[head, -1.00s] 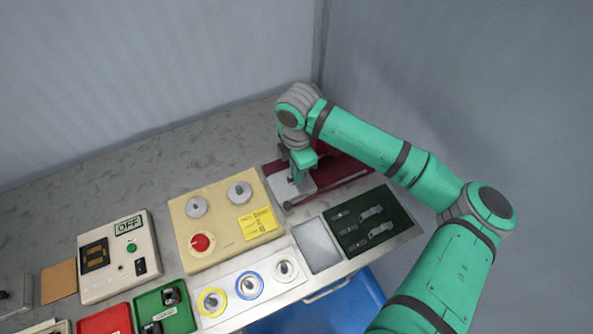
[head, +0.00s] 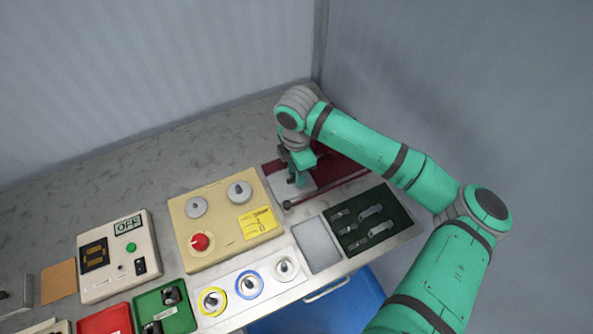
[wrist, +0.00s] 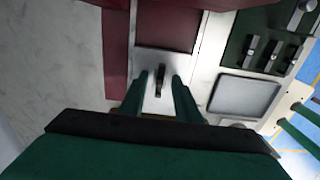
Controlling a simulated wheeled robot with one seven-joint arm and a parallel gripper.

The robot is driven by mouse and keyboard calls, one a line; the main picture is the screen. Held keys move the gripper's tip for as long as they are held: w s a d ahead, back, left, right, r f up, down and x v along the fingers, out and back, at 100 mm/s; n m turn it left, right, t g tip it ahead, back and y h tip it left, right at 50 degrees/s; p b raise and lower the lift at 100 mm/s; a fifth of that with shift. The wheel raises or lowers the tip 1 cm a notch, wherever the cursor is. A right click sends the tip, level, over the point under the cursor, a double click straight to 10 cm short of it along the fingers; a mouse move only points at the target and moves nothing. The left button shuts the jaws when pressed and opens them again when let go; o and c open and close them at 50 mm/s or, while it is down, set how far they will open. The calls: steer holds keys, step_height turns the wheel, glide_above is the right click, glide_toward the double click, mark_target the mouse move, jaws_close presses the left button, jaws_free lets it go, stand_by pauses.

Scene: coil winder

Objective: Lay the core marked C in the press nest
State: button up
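My gripper (head: 298,178) is over the pale plate of the dark red press (head: 343,168). In the wrist view its two green fingers (wrist: 160,75) stand apart, with clear gaps to a small dark piece (wrist: 160,84) between them. That piece rests upright or lies on the pale plate (wrist: 150,60); its height and any letter on it cannot be made out. It may be the core, in the press nest. In the head view my gripper hides this spot.
A dark green tray (head: 352,216) with several grey metal pieces lies right of the press, beside a grey pad (head: 315,245). A dark rod (head: 320,192) runs along the press's near side. A cream panel (head: 207,238) with a red knob stands to the left.

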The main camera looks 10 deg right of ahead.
steer(key=shift+r, duration=0.1)
step_height(320, 180, up, 11)
steer(key=shift+f, duration=0.2)
stand_by(0.4)
steer(key=shift+a, duration=0.1)
stand_by(0.4)
